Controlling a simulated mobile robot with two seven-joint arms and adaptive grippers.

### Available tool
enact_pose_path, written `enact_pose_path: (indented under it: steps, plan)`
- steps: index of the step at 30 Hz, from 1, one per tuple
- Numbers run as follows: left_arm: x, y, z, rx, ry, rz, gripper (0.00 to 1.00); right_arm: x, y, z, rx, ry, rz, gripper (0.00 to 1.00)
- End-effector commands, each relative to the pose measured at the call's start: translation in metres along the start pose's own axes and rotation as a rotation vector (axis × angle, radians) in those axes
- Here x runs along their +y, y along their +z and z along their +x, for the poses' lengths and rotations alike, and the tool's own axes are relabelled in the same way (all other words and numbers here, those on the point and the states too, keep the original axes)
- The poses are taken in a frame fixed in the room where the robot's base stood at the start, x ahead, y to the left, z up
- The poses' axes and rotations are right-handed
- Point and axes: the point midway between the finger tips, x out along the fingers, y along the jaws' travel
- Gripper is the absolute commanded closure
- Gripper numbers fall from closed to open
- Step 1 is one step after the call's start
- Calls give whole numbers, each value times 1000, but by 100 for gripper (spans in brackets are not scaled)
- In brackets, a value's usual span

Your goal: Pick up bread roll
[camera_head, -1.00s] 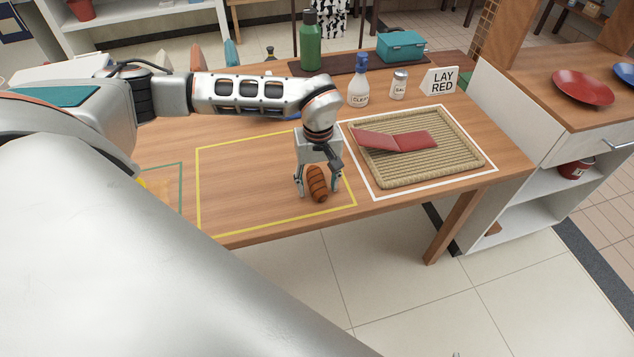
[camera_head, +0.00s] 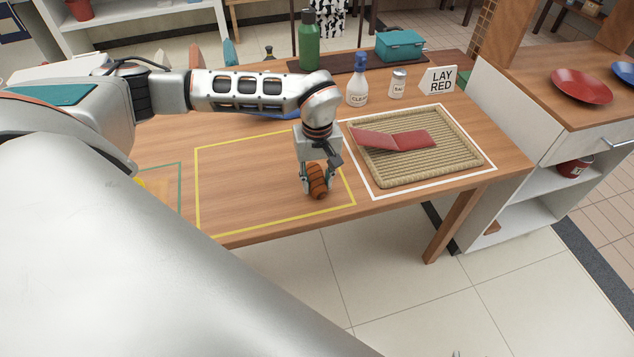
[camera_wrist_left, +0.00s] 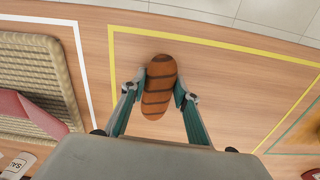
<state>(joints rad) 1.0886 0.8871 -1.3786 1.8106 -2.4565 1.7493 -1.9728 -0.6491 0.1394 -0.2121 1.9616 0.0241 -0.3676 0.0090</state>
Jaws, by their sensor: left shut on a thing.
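The bread roll (camera_head: 318,182) is brown with dark stripes. It is at the right end of the yellow-outlined area on the wooden table. My left gripper (camera_head: 316,180) comes down over it from above, and its fingers are shut on the roll's two sides. In the left wrist view the roll (camera_wrist_left: 160,84) lies lengthwise between the fingertips of the left gripper (camera_wrist_left: 158,94). I cannot tell whether the roll is off the table.
A woven tray (camera_head: 440,165) with a red folded thing (camera_head: 410,139) lies just right, inside a white outline. A spray bottle (camera_head: 357,86), a salt shaker (camera_head: 398,83), a "LAY RED" sign (camera_head: 438,80) and a green bottle (camera_head: 310,42) stand behind.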

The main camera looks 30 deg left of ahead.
Motion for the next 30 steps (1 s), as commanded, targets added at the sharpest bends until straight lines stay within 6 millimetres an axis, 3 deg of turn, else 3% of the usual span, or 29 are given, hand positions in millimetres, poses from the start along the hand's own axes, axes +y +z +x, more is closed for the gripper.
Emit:
enact_pose_path:
  steps: [8, 18, 24, 30]
  plan:
    - [1, -2, -53, 5, 4, 1, 91, 1, -5, -2, 4, 1, 0, 60]
    - [1, -1, -144, 5, 4, 0, 91, 2, -10, -4, 7, 2, -1, 60]
    - [0, 0, -177, 2, 1, -1, 91, 2, -12, -5, 8, 2, -1, 60]
    - [0, 0, -190, 1, 0, 0, 91, 2, -12, -5, 8, 2, -1, 60]
